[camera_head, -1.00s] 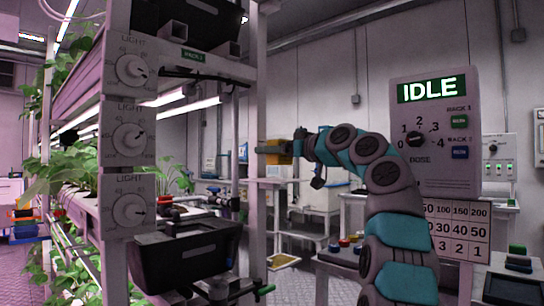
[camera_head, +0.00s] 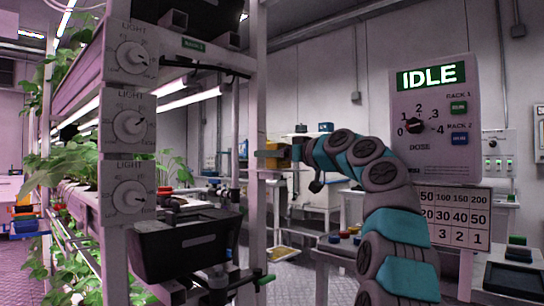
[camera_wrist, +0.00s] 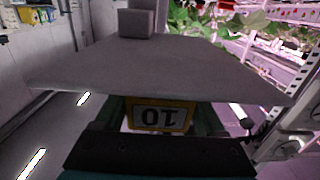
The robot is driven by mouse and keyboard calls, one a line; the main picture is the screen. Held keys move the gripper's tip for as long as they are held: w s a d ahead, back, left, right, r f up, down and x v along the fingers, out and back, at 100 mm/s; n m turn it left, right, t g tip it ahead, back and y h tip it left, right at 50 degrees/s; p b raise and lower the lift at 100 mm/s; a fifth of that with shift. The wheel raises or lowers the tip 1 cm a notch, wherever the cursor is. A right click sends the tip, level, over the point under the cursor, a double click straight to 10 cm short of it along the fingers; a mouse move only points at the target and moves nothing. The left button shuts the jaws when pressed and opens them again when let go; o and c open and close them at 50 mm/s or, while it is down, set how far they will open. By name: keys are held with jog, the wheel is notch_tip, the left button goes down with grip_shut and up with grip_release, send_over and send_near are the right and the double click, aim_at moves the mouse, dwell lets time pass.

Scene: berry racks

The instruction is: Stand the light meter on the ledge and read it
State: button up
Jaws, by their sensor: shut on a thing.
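The light meter (camera_head: 284,161), a small yellow box, is in my gripper (camera_head: 271,153) beside the rack post in the head view. In the wrist view the meter (camera_wrist: 160,103) sits between my gripper's fingers (camera_wrist: 158,118). Its pale display carries black digits that look like 10, upside down in that picture. A flat grey plate that looks like the ledge (camera_wrist: 160,65) lies right by the meter, with a small block on its far edge. In the head view the ledge (camera_head: 282,170) is thin, pale and just under the meter. I cannot tell whether they touch.
A rack with LIGHT dials (camera_head: 131,124) and a black bin (camera_head: 185,250) stands at left. Its white post (camera_head: 257,100) is close to my gripper. A dose panel (camera_head: 436,130) at right shows IDLE, its pointer near 1, above a number chart (camera_head: 455,215).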

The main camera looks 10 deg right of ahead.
jog(key=shift+f, duration=0.2)
jog(key=o, duration=1.5)
jog(key=shift+r, duration=0.1)
jog(key=shift+r, duration=0.15)
jog(key=b+v, duration=0.2)
jog(key=v, duration=0.5)
jog(key=shift+s+d, duration=0.15)
jog(key=shift+d, duration=0.05)
